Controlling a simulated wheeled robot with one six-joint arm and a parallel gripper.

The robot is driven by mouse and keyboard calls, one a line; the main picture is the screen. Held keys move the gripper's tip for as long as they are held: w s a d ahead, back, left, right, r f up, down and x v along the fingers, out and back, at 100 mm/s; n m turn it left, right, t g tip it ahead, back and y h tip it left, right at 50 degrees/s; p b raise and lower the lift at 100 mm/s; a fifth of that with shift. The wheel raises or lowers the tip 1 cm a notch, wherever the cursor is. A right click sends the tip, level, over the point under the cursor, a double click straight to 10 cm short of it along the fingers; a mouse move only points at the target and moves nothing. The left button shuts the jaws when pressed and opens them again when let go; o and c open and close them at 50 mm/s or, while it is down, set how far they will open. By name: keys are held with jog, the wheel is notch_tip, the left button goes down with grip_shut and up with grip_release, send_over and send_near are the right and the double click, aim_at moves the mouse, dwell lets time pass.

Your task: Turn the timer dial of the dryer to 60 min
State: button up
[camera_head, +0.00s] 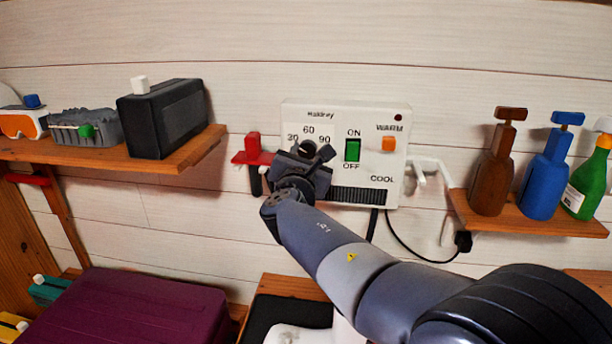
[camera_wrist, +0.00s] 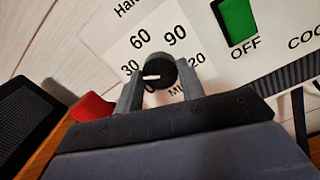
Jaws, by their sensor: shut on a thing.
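The dryer (camera_head: 290,112) is a white box on the wall with printed minute marks. Its timer dial (camera_wrist: 161,66) is a round black knob with a white pointer line.
A green ON/OFF switch (camera_head: 352,150) and an orange WARM/COOL switch (camera_head: 388,144) sit right of the dial. A red-topped item (camera_head: 252,147) is close on the left. Shelves hold a black box (camera_head: 165,118) and bottles (camera_head: 545,172). A cable hangs below.

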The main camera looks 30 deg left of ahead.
jog(key=m+b, duration=0.4)
jog(key=b, duration=0.1)
jog(key=m+b, duration=0.2)
jog(key=shift+f+m, duration=0.35)
jog(key=shift+m, duration=0.05)
jog(key=m+b, duration=0.2)
jog(key=m, duration=0.1)
jog(key=m+b, duration=0.2)
jog(key=b, duration=0.1)
jog(key=shift+r+m+h, duration=0.2)
jog(key=shift+m+h, duration=0.2)
jog(key=o, duration=1)
jog(key=shift+r, duration=0.1)
jog(key=b+v, duration=0.1)
jog(key=v, duration=0.9)
jog(key=shift+s, duration=0.4)
